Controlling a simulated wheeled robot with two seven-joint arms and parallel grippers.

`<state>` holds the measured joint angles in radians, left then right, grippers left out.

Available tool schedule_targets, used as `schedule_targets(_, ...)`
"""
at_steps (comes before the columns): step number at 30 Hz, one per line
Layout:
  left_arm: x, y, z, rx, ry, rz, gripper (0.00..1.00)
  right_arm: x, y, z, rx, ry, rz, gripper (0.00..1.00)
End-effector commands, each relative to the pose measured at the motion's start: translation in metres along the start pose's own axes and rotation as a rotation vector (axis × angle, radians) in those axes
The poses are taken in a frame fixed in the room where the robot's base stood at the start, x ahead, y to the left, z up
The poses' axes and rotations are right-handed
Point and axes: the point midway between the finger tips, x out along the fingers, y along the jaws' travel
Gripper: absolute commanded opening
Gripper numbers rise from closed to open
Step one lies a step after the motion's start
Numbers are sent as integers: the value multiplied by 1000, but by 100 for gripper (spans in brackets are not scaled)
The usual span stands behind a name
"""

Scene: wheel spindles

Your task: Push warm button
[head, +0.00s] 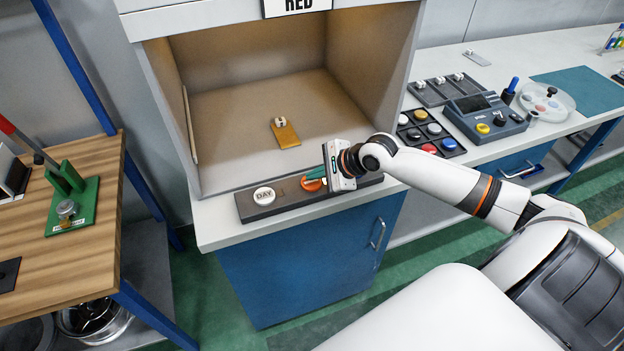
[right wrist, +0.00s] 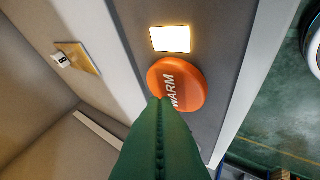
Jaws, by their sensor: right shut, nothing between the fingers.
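The warm button (right wrist: 182,80) is a round orange cap marked "WARM" in the right wrist view. It also shows in the head view (head: 312,184), partly covered by my gripper, on a dark panel at the booth's front edge. My right gripper (right wrist: 165,104) has green fingers shut together with nothing between them. Its tips overlap the near edge of the orange cap. I cannot tell whether they touch it or hover just above. In the head view the right gripper (head: 309,176) reaches in from the right. My left gripper is not in view.
A white "DAY" button (head: 264,195) sits left on the same panel (head: 290,190). A bright lit square (right wrist: 170,39) lies beside the orange cap. Inside the booth is a small tan tag-like piece (head: 285,134). Several coloured buttons (head: 427,132) stand on the bench at right.

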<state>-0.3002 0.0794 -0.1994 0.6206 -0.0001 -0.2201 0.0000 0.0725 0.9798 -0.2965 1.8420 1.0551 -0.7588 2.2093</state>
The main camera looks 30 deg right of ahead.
Motion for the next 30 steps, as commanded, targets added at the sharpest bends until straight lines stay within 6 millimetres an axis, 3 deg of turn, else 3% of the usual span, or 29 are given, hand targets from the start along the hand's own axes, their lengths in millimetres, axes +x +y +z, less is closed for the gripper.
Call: schedule_targets(30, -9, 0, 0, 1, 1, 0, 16, 6, -5, 5, 0, -1, -1, 0)
